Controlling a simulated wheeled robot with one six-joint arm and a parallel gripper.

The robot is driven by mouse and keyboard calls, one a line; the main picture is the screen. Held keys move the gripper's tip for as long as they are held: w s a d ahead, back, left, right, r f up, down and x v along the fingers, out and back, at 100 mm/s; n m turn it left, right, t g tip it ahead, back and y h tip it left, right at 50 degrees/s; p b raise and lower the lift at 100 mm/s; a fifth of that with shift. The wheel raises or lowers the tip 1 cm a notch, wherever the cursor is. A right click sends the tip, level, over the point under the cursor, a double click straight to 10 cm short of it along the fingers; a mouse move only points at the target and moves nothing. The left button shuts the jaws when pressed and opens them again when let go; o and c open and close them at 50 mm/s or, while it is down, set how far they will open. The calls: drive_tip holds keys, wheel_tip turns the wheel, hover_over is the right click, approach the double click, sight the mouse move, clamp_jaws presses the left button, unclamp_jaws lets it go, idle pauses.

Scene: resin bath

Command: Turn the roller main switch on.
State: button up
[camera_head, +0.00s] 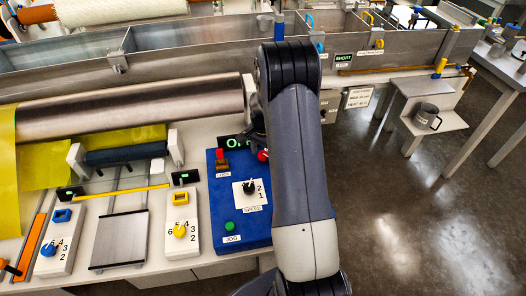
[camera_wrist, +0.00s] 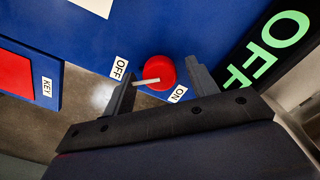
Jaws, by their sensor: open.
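The roller main switch is a red round knob (camera_wrist: 158,71) with a white pointer, on the blue control panel (camera_wrist: 150,30). It also shows in the head view (camera_head: 263,155), partly covered by my arm. The pointer lies toward the left finger, on the side of the OFF label (camera_wrist: 119,68); the ON label (camera_wrist: 178,95) is below right. A display (camera_wrist: 262,52) beside the knob reads OFF in green. My gripper (camera_wrist: 160,73) is open, with one finger on each side of the knob. I cannot tell whether the fingers touch it.
The panel also carries a red key switch (camera_head: 222,160), a black speed dial (camera_head: 249,188) and a green jog button (camera_head: 229,226). A large metal roller (camera_head: 130,108) lies behind the panel. Floor is clear at the right, before a stand with a grey mug (camera_head: 426,116).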

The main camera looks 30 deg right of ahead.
drive_tip(key=c, duration=1)
drive_tip(key=shift+o, duration=0.2)
drive_tip(key=shift+n+b, duration=0.35)
drive_tip(key=shift+n, duration=0.05)
drive_tip(key=n+b, duration=0.1)
drive_tip(key=n, duration=0.2)
drive_tip(key=shift+f+b, duration=0.1)
drive_tip(key=shift+b, duration=0.2)
drive_tip(key=n+b, duration=0.2)
drive_tip(key=n, duration=0.3)
drive_tip(key=n+b, duration=0.1)
drive_tip(key=n, duration=0.3)
drive_tip(key=shift+n, duration=2.5)
